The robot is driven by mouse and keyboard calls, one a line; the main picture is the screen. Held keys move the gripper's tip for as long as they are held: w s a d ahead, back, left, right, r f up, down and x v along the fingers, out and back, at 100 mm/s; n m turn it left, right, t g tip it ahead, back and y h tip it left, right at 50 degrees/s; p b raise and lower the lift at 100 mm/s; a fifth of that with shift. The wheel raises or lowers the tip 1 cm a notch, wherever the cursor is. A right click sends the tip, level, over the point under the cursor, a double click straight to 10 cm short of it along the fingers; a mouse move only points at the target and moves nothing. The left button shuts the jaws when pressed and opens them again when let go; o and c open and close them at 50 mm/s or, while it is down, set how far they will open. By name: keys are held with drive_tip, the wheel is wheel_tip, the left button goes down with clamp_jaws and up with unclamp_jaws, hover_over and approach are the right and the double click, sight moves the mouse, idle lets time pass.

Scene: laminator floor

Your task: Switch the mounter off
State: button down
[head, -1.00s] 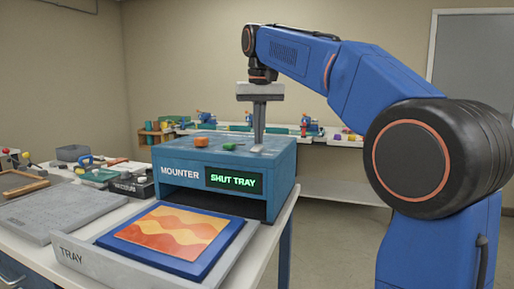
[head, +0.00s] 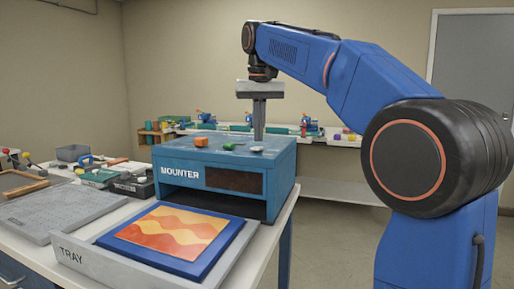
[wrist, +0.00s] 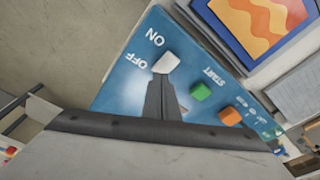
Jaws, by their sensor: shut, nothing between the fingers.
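The mounter (head: 183,173) is a blue box on the white bench, and its display window (head: 235,181) is dark. On its top are a white switch (head: 257,150), a green START button (head: 229,147) and an orange button (head: 201,142). In the wrist view the white switch (wrist: 166,63) lies by the ON and OFF labels, and the green button (wrist: 201,91) is to its right. My gripper (head: 259,137) is shut and empty, pointing down at the top behind the white switch. In the wrist view its fingertips (wrist: 161,78) are right by the switch; contact is unclear.
The tray (head: 85,258) is pulled out in front, carrying a blue board with an orange and yellow wavy picture (head: 172,231). A grey mat (head: 55,212) and tools lie at left. A shelf with small items stands behind.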

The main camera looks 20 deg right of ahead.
drive_tip(key=shift+r, duration=2.75)
